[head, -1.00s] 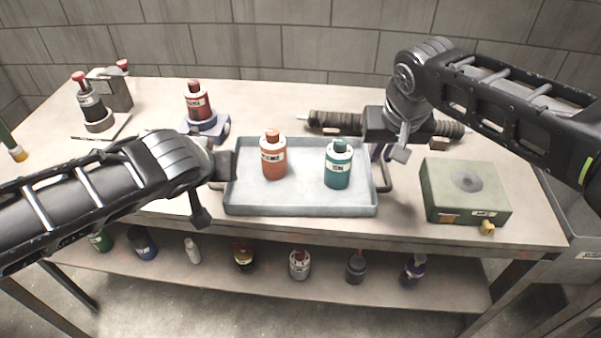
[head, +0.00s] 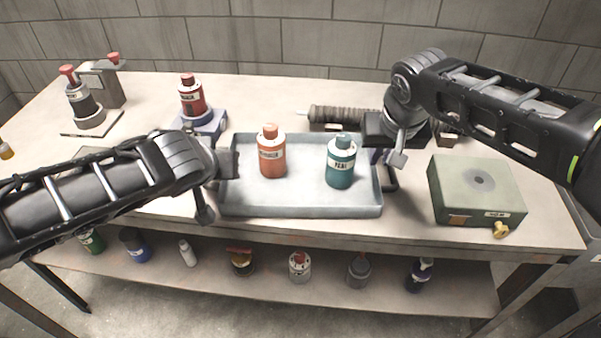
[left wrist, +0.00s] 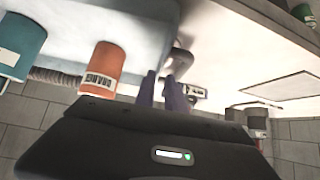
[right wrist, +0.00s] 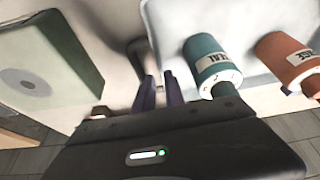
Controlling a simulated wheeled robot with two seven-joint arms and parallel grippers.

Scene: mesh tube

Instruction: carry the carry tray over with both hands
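The carry tray (head: 300,207) is a shallow grey-blue tray lying on the workbench. An orange bottle (head: 271,158) and a teal bottle (head: 340,165) stand upright in it. My left gripper (head: 232,165) is at the tray's left side; in the left wrist view its purple fingers (left wrist: 162,90) have a small gap and point at the dark handle (left wrist: 180,62). My right gripper (head: 378,155) is over the right handle (head: 390,180); in the right wrist view its fingers (right wrist: 159,90) are slightly apart, close to that handle (right wrist: 141,58). Contact with the handles is unclear.
A green box (head: 477,190) sits right of the tray. A red bottle (head: 192,98) on a blue stand is behind left, and a ribbed cylinder (head: 345,115) lies behind. Several bottles are on the lower shelf.

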